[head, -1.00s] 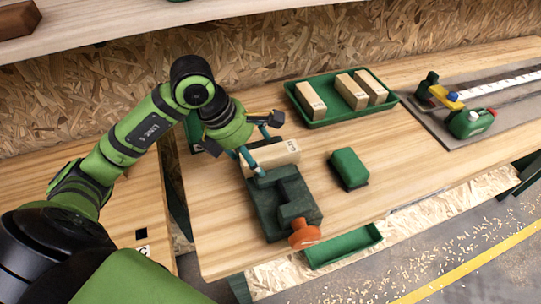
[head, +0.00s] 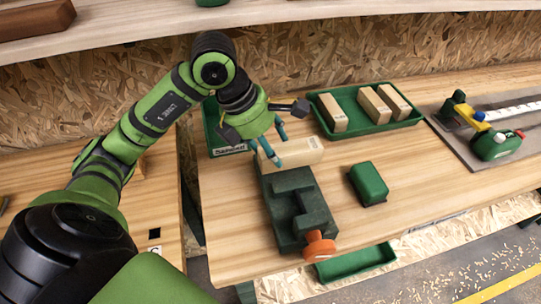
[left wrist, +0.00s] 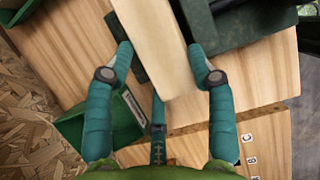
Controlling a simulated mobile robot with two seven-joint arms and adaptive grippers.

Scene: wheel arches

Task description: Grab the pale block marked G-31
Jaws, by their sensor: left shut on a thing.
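A pale wooden block (head: 300,152) is between the teal fingers of my left gripper (head: 280,150), which is shut on it. The block also shows in the left wrist view (left wrist: 160,45), with a finger on each side. Its end mark is too small to read, so I cannot confirm G-31. It appears raised just above the far end of a dark green vise (head: 286,185) with an orange handle. Other pale blocks (head: 333,112) stand in a green tray (head: 350,129) behind and to the right. My right gripper is not in view.
A green-topped block (head: 368,184) lies right of the vise. A labelled green bin (head: 222,150) is behind the left gripper. Another green bin (head: 355,263) sits below the bench's front edge. A measuring rail with a green device (head: 495,145) is at right.

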